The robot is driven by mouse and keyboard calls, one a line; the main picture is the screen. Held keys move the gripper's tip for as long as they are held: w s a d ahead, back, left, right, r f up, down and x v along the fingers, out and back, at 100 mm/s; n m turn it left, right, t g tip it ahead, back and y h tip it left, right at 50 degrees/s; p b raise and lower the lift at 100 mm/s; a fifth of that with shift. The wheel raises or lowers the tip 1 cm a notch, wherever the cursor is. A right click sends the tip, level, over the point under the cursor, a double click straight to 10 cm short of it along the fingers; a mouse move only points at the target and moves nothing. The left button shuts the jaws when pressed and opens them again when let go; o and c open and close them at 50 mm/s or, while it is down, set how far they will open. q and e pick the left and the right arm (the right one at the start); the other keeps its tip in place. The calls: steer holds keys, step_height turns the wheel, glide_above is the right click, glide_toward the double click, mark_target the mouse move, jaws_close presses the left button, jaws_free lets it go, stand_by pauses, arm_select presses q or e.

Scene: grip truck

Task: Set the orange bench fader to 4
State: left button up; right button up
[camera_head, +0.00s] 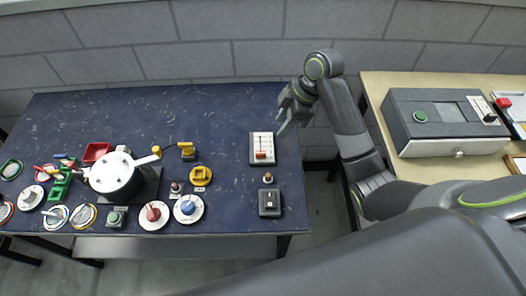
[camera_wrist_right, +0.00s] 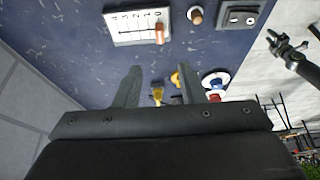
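The orange bench fader is a white panel (camera_head: 256,142) on the right part of the blue bench, with an orange-red handle (camera_head: 261,155) near its lower end. In the right wrist view the panel (camera_wrist_right: 126,28) carries a scale from 4 at left to 0 at right, and the handle (camera_wrist_right: 159,34) stands by the 0 end. My right gripper (camera_head: 282,126) is above the bench's right edge, beside the panel and apart from it. In the right wrist view its fingers (camera_wrist_right: 169,85) are apart with nothing between. What appears to be my left gripper (camera_wrist_right: 283,45) is small there.
A brown knob (camera_head: 268,178) and a dark switch box (camera_head: 269,203) sit below the fader. Dials, rings and a white-topped pot (camera_head: 112,172) crowd the left part of the blue bench (camera_head: 218,120). A second table at right holds a grey box (camera_head: 440,122).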

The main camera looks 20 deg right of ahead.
mark_target(261, 152)
steer(key=p+x, duration=0.1)
steer(key=x, duration=1.3)
steer(key=shift+f, duration=0.1)
jaws_close()
